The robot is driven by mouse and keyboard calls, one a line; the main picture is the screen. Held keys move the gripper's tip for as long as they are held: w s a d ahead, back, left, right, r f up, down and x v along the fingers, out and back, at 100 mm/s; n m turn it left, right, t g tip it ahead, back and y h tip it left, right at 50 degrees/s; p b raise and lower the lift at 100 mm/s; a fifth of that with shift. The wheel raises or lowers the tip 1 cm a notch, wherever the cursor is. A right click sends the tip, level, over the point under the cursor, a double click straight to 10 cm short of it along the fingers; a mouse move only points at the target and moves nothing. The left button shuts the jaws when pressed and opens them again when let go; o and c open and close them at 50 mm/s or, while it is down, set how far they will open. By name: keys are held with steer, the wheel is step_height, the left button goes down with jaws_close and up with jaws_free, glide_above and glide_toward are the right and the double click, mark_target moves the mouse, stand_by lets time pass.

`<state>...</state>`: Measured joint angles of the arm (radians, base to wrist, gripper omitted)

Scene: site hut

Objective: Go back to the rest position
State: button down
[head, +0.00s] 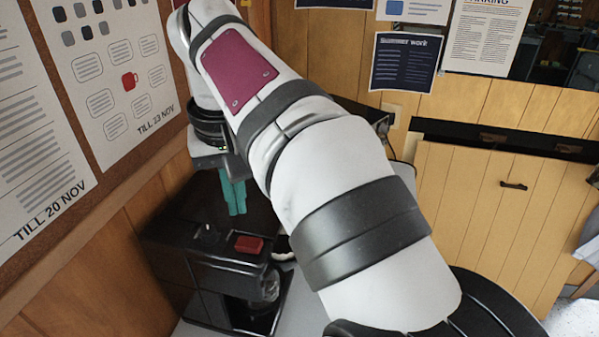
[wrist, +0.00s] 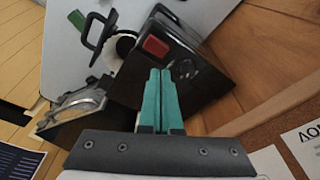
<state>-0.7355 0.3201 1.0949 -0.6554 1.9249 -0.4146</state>
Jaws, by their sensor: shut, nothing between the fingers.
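My gripper (head: 234,198) has teal fingers and is shut with nothing between them. In the head view it hangs above the black coffee machine (head: 195,255), apart from it as far as I can tell. In the wrist view my gripper (wrist: 160,75) points toward the machine (wrist: 205,62), close to its red part. My white arm crosses the middle of the head view and hides much of the counter behind it.
The red part (head: 249,244) is on the machine's top. A notice board (head: 90,130) is close at left. Wooden cabinets (head: 480,200) stand at right.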

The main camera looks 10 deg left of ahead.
steer(key=shift+r, duration=0.5)
steer(key=shift+d, duration=0.2)
steer(key=s+d+f+m+g, duration=0.1)
steer(key=s+d+f+m, duration=0.35)
steer(key=d, duration=0.55)
steer(key=s+d+f+m+g, duration=0.1)
steer(key=s+d+f+m, duration=0.35)
steer(key=d, duration=0.65)
steer(key=s+d+f+m+y, duration=0.1)
steer(key=s+d+f+m, duration=0.1)
steer(key=s+f, duration=0.6)
steer(key=shift+s+d+f+m, duration=0.35)
steer(key=shift+s+d, duration=0.3)
steer(key=shift+s, duration=0.5)
